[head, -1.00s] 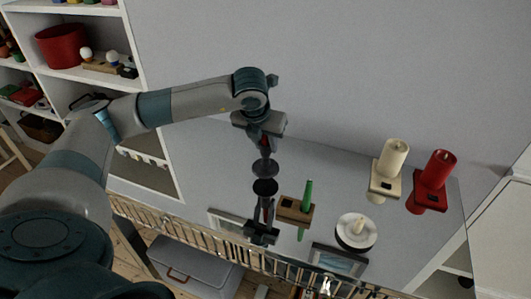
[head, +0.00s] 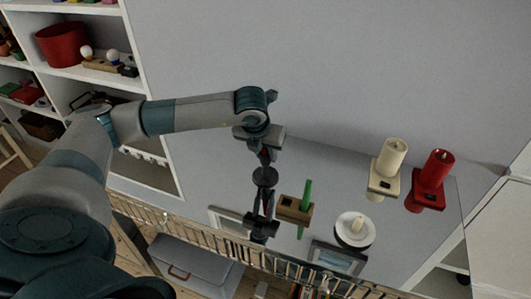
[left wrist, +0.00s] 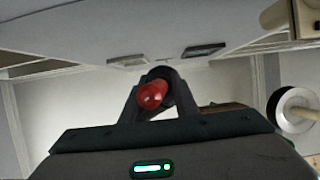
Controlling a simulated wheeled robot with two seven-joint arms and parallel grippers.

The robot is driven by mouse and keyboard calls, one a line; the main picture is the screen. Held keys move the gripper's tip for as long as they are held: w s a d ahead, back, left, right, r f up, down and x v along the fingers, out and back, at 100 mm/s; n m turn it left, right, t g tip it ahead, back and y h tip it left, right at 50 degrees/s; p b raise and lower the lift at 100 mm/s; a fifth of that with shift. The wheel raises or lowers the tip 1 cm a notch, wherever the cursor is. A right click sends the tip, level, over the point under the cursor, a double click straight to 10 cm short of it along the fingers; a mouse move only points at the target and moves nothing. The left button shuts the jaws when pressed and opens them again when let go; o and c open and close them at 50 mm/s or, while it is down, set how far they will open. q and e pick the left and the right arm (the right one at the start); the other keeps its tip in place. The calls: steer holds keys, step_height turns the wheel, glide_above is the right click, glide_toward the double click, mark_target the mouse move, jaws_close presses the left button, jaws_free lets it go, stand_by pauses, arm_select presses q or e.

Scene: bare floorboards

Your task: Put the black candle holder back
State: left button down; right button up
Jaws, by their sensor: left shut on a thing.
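The black candle holder (head: 265,176) is under my left gripper (head: 265,155) in the head view, at the left part of a mirror-like shelf top (head: 330,190). My left gripper is shut on it and points down. The holder's dark round base meets its own reflection, so it seems to touch the surface, upright. My right gripper is not in view.
A metal rail (head: 230,242) runs along the front edge.

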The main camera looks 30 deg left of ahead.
arm_select(q)
steer(key=c, duration=1.4)
jaws_free()
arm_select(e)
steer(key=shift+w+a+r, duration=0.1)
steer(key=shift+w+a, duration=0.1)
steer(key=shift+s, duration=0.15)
arm_select(q)
steer(key=shift+r, duration=0.15)
steer(key=shift+s+d+r, duration=0.1)
steer(key=shift+s+r, duration=0.1)
steer(key=shift+r, duration=0.2)
steer(key=b+v, duration=0.2)
steer(key=v, duration=0.9)
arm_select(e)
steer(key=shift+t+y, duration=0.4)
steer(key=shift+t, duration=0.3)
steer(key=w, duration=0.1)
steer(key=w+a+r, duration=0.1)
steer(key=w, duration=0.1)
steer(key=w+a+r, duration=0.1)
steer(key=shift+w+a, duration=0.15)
